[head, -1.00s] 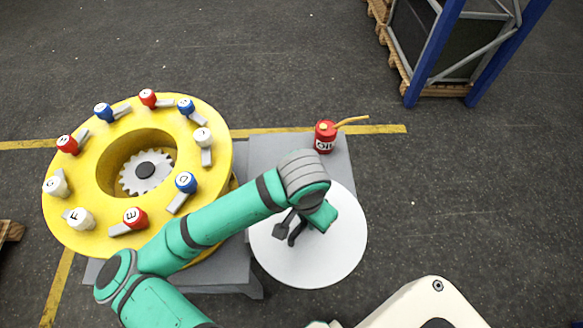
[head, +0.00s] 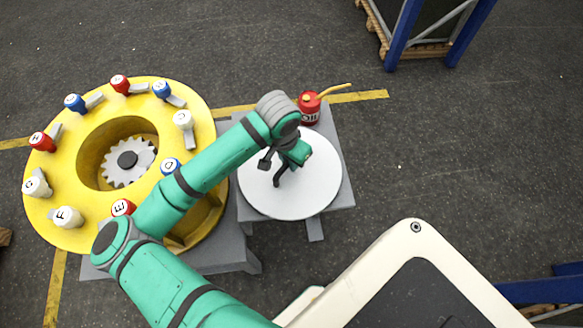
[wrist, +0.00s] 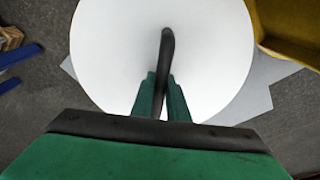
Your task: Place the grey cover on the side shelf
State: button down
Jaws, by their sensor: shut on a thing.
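The grey cover (head: 312,192) is a pale, flat disc with a dark bent handle (head: 279,178). My gripper (head: 288,162) is shut on the handle, with the disc beyond the fingertips. In the wrist view the handle (wrist: 166,52) runs between my green fingers (wrist: 161,95), and the disc (wrist: 110,50) fills the middle. The grey side shelf (head: 333,140) is mostly hidden under the disc; its edges show around it. The disc looks about level over the shelf. I cannot tell whether it touches the shelf.
A red oil can (head: 309,108) stands on the shelf's far end, close to the disc's far rim. The yellow ring housing (head: 60,120) with several lettered knobs and a gear is at left. A blue-framed rack (head: 402,35) stands at the back right. Floor right of the shelf is clear.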

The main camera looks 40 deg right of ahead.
jog(key=shift+w+d+f, duration=0.55)
jog(key=shift+w+f, duration=0.1)
jog(key=shift+w, duration=0.2)
jog(key=shift+w+d+f, duration=0.55)
jog(key=shift+w+f, duration=0.1)
jog(key=shift+w, duration=0.2)
jog(key=c, duration=1.7)
grip_release()
